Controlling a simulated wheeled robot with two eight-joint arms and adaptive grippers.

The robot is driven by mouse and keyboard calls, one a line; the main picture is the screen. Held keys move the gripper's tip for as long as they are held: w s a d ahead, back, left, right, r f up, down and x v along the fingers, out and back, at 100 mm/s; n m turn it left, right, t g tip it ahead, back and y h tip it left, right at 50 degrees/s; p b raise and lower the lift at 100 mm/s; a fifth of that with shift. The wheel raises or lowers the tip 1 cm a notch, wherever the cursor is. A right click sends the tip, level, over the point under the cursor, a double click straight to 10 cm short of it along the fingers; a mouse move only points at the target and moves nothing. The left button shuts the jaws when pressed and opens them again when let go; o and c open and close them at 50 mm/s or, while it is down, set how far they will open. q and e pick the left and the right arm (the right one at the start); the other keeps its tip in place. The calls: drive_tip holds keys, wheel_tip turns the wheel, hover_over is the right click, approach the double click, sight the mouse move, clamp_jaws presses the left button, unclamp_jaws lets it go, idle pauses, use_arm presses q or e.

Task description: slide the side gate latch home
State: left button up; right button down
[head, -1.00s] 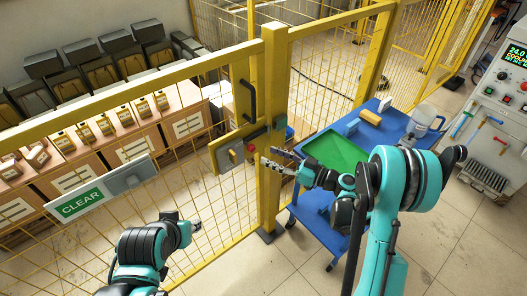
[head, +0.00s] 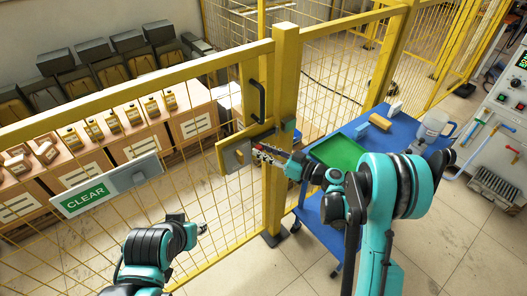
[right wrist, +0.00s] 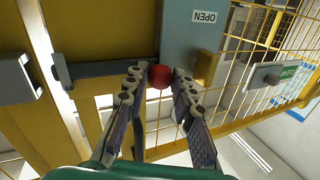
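The side gate latch shows in the right wrist view as a dark bolt (right wrist: 105,68) with a red knob (right wrist: 160,76), beside a blue-grey plate (right wrist: 182,40) marked OPEN. A silver catch (right wrist: 15,82) sits left of the bolt's end, with a gap between them. My right gripper (right wrist: 159,74) is open, its fingertips on either side of the knob; whether they touch it is unclear. In the head view my right gripper (head: 259,152) is at the yellow latch plate (head: 222,157) by the gate post. My left gripper (head: 200,228) is low and away from the latch; its fingers are unclear.
The yellow gate post (head: 281,90) stands right beside the latch. A black handle (head: 260,101) is above it. A blue cart (head: 345,205) with a green tray (head: 335,150) is under my right arm. A CLEAR sign (head: 85,199) hangs on the mesh at left.

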sight(264, 137)
drive_tip(key=shift+w+d+b, duration=0.15)
drive_tip(key=shift+w+d, duration=0.8)
drive_tip(key=shift+d, duration=0.35)
drive_tip(key=shift+w+d+b, duration=0.15)
drive_tip(key=shift+w+d, duration=0.8)
drive_tip(key=shift+d, duration=0.3)
drive_tip(key=c, duration=1.3)
unclamp_jaws()
drive_tip(key=shift+d, duration=0.15)
drive_tip(key=shift+o, duration=0.2)
drive_tip(key=v, duration=1.2)
